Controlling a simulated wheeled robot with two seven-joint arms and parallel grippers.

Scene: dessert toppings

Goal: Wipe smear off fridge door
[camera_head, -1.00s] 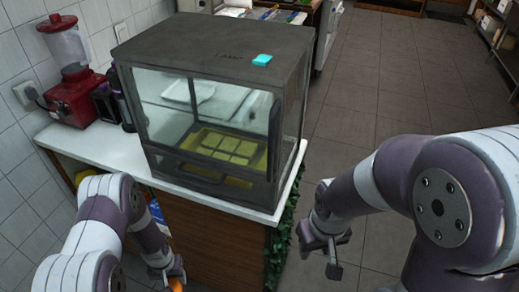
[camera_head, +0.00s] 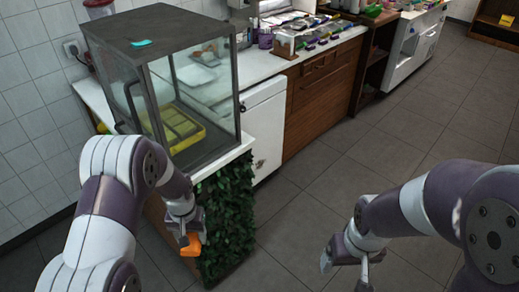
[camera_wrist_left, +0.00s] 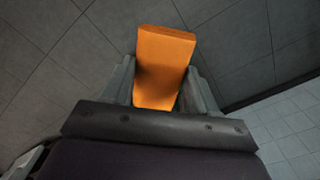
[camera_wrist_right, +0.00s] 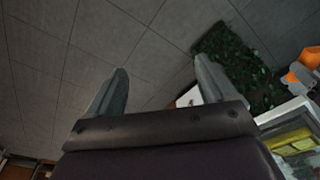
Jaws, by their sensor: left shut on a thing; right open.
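An orange block, likely a sponge (camera_head: 191,246), is held in my left gripper (camera_head: 189,232), which is shut on it in front of the hedge panel. The block fills the jaws in the left wrist view (camera_wrist_left: 163,60). A white fridge door (camera_head: 266,125) stands under the counter, right of and behind my left gripper, apart from it. A small dark mark (camera_head: 259,164) shows low on the door; I cannot tell if it is the smear. My right gripper (camera_head: 346,266) is open and empty over the floor. Its spread fingers show in the right wrist view (camera_wrist_right: 160,70).
A glass display case (camera_head: 190,85) with a yellow tray stands on the white counter. A green leafy panel (camera_head: 228,212) covers the counter's end, close to my left gripper. Wooden drawers (camera_head: 325,90) continue right of the fridge. Grey floor (camera_head: 420,140) is clear.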

